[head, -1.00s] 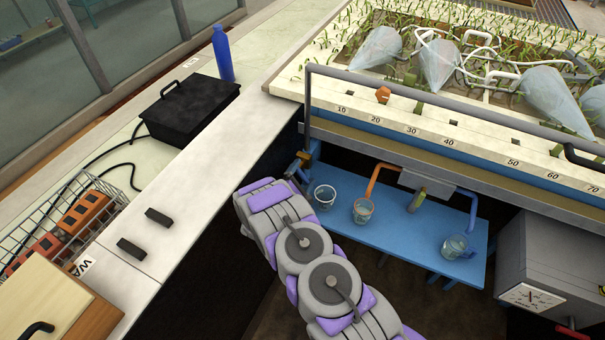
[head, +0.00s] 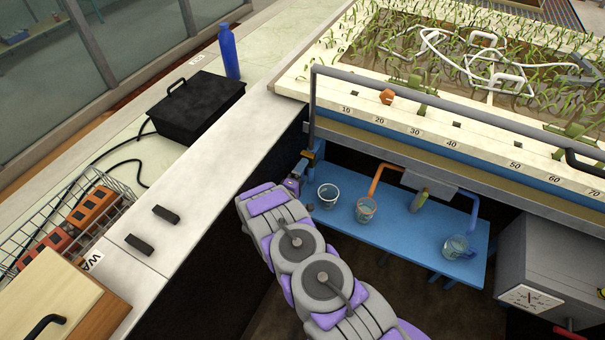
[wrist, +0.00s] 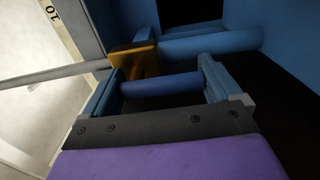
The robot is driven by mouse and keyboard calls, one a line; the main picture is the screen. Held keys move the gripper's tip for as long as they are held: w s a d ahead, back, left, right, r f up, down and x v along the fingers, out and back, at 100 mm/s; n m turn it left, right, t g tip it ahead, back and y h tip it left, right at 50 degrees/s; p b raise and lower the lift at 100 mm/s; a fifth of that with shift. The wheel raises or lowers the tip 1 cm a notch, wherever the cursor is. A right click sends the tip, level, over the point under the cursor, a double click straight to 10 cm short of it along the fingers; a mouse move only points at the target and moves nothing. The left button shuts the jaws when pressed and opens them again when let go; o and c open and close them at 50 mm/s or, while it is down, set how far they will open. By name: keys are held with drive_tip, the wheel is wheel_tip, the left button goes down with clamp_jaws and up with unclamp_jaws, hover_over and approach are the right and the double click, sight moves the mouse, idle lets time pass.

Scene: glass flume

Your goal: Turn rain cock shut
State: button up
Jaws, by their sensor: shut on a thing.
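The rain cock has a brass-coloured body (wrist: 135,58) on a blue pipe (wrist: 205,46) in the wrist view. Its blue handle bar (wrist: 160,86) lies crosswise between my fingers. My gripper (wrist: 158,80) is shut on this handle, close to the brass body. In the head view my gripper (head: 293,184) is at the flume's near left corner, just below the brass-coloured cock body (head: 307,155). The handle is small and mostly hidden by my gripper there. No spray cones show over the planted bed (head: 460,65).
A blue shelf (head: 400,235) under the flume holds a clear beaker (head: 327,196), another beaker (head: 365,210) and a jug (head: 455,247). A grey rail (head: 430,100) runs along the flume front. The white counter (head: 195,190) is on the left.

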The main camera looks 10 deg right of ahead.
drive_tip(key=shift+s+d+f, duration=0.1)
drive_tip(key=shift+s+f, duration=0.05)
drive_tip(key=shift+f, duration=0.15)
drive_tip(key=o, duration=1.2)
drive_tip(key=p+v, duration=0.2)
drive_tip(key=v, duration=1.5)
drive_tip(key=shift+a+r+p, duration=0.1)
drive_tip(key=shift+a+p, duration=0.1)
drive_tip(key=shift+p, duration=0.1)
drive_tip(key=shift+s, duration=0.1)
